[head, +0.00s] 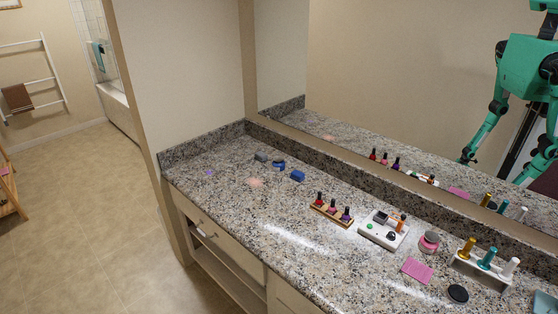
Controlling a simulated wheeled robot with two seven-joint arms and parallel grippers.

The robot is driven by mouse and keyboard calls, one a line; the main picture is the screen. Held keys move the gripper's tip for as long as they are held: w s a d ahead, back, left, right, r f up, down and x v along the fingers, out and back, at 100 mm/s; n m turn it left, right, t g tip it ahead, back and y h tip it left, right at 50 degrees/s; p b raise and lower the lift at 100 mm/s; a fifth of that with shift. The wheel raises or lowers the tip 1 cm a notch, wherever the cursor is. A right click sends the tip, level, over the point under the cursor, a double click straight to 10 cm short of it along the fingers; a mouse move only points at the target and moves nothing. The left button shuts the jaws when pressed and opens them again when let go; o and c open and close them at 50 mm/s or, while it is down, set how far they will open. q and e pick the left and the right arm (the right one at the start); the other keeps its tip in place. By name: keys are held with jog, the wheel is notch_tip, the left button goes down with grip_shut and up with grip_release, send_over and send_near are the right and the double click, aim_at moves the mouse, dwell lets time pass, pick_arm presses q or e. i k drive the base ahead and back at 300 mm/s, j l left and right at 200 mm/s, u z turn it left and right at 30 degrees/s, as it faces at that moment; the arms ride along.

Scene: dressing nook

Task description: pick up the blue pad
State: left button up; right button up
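Two small blue blocks lie near the back-left of the granite counter (262,215). One blue block (298,175) is plain and sits slightly nearer. The other blue block (279,164) has a dark mark or curve on its side. I cannot tell for sure which of them is the blue pad. A flat pale blue-teal piece (545,304) is cut off at the lower right corner. Neither of my grippers is directly in view; the mirror (400,80) shows part of my green body and arms, with the gripper ends too small to read.
A grey block (260,156), a purple spot (210,173) and a pale pink patch (254,182) lie near the blue blocks. A nail-polish rack (332,211), white tray (383,230), pink pad (417,270), black disc (458,294) and bottle holder (482,270) stand to the right.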

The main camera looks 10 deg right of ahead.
aim_at(295, 176)
jog(key=i+j+z, duration=0.4)
jog(key=i+j, duration=0.35)
jog(key=j, duration=0.15)
